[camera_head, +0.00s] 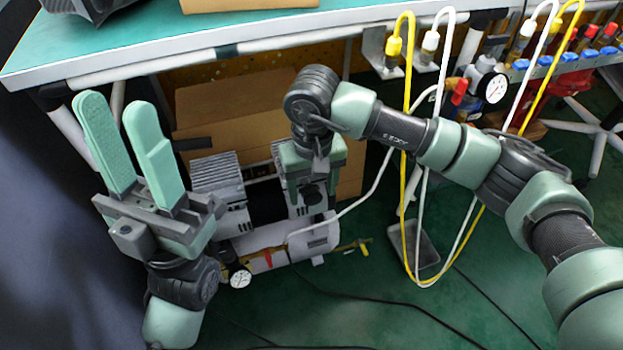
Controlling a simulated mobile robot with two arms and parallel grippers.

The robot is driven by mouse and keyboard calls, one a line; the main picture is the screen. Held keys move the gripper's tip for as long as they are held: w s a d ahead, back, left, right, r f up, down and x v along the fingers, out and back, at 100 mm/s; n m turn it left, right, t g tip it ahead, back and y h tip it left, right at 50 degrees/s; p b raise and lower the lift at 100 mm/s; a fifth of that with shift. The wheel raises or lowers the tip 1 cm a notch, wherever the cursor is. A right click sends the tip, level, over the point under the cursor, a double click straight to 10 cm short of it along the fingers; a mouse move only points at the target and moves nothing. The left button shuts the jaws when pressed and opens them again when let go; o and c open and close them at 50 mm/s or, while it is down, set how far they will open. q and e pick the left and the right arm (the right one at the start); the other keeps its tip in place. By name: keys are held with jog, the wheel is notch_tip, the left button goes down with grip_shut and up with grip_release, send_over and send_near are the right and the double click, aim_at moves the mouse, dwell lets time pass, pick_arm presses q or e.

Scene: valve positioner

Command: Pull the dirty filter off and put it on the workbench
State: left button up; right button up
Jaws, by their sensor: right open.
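The workbench (150,45) has a teal top with a pale edge and spans the top of the view. A compressor (222,192) with grey finned heads and a white tank stands on the floor below it. My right gripper (311,188) points down at the compressor's right head, open, with its fingertips mostly hidden by its own body. A small dark round part (312,196) shows at its fingers; I cannot tell whether it is the dirty filter. My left gripper (113,103) is open and empty, pointing up at the left, in front of the bench edge.
Cardboard boxes (235,108) stand behind the compressor. Yellow (406,170) and white hoses hang from the bench fittings to the right. A pressure gauge (492,87) and a valve row (560,62) are at upper right. Black cables (370,297) cross the green floor.

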jog(key=shift+f, duration=0.85)
grip_shut()
